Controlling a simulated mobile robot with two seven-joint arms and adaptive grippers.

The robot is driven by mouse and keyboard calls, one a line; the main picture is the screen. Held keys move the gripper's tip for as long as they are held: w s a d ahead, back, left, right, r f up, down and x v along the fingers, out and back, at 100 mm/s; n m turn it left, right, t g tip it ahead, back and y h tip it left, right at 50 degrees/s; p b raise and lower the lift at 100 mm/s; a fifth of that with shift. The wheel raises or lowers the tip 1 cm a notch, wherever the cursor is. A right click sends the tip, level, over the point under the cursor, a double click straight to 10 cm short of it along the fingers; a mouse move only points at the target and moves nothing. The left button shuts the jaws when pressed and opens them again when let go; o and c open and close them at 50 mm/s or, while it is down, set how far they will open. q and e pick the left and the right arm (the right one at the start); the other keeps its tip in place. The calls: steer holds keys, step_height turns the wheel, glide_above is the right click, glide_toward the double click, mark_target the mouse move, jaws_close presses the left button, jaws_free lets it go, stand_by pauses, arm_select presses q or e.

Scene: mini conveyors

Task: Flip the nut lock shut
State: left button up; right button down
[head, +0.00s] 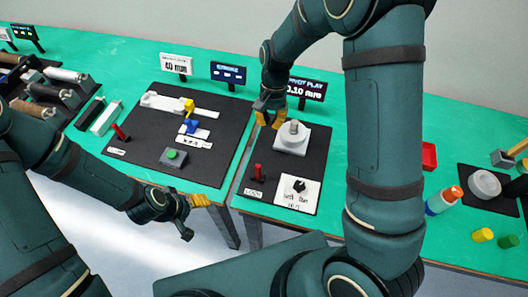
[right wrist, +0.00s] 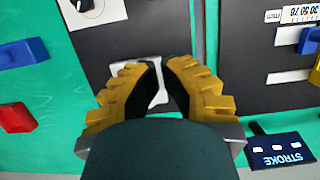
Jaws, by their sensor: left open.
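A red lever (head: 258,171) stands on the front left of the right-hand black mat (head: 322,160), beside a small label. My right gripper (head: 269,116) is low at the mat's back left, beside the block. In the right wrist view its yellow fingers (right wrist: 162,85) are near each other, with a pale surface between or beyond them; contact is unclear. My left gripper (head: 188,212) is open and empty in front of the table edge.
Another mat (head: 225,140) on the left holds a second red lever (head: 121,132) and a green button (head: 172,154). Dark signs (head: 307,89) stand behind. My right forearm hides part of the table.

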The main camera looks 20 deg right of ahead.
mark_target(258, 172)
steer(key=shift+s, duration=0.1)
steer(key=shift+f, duration=0.1)
steer(key=b+x, duration=0.1)
steer(key=x, duration=0.8)
steer(key=shift+f, duration=0.25)
steer(key=s+a, duration=0.2)
steer(key=shift+s+f, duration=0.1)
steer(key=shift+s, duration=0.15)
steer(key=shift+s+a, duration=0.2)
steer(key=shift+s, duration=0.2)
